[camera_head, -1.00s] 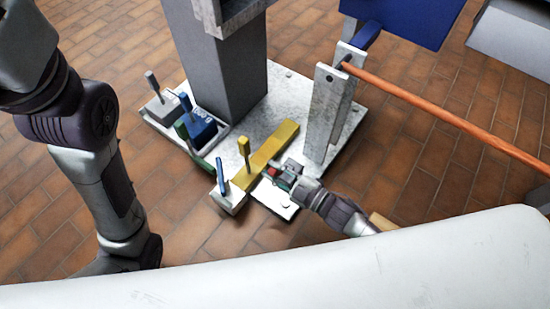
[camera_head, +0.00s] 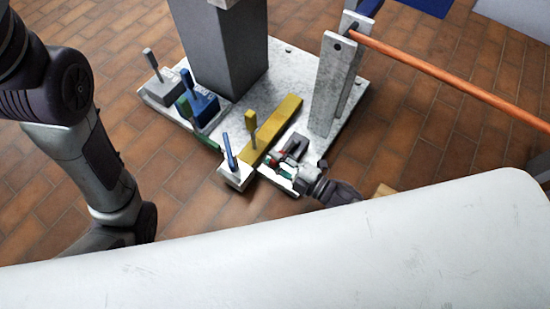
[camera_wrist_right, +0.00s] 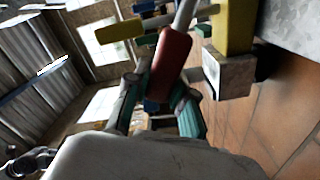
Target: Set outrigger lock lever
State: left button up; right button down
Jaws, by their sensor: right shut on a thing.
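My right gripper (camera_head: 284,157) is low over the white flange plate (camera_head: 283,86), on the near right side of a yellow beam. In the right wrist view its teal fingers (camera_wrist_right: 162,90) are shut on a red lever handle (camera_wrist_right: 174,58), with a pale shaft running up from it. In the head view only a small bit of red shows at the fingers. A yellow lever (camera_head: 251,124) stands by the yellow beam (camera_head: 276,128). A blue lever (camera_head: 229,150) stands on a white block at the near edge. My left arm hangs at the left; its gripper is hidden.
Blue (camera_head: 196,90) and grey (camera_head: 152,62) levers stand on blocks at the plate's left. A grey column (camera_head: 228,55) rises behind. Pale upright plates (camera_head: 328,90) hold an orange bar (camera_head: 440,83) reaching right. Brick floor around is open.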

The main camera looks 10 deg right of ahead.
jog(key=shift+s+f, duration=0.1)
jog(key=shift+f, duration=0.05)
jog(key=c, duration=1)
grip_release()
jog(key=shift+o, duration=0.2)
jog(key=v, duration=1.2)
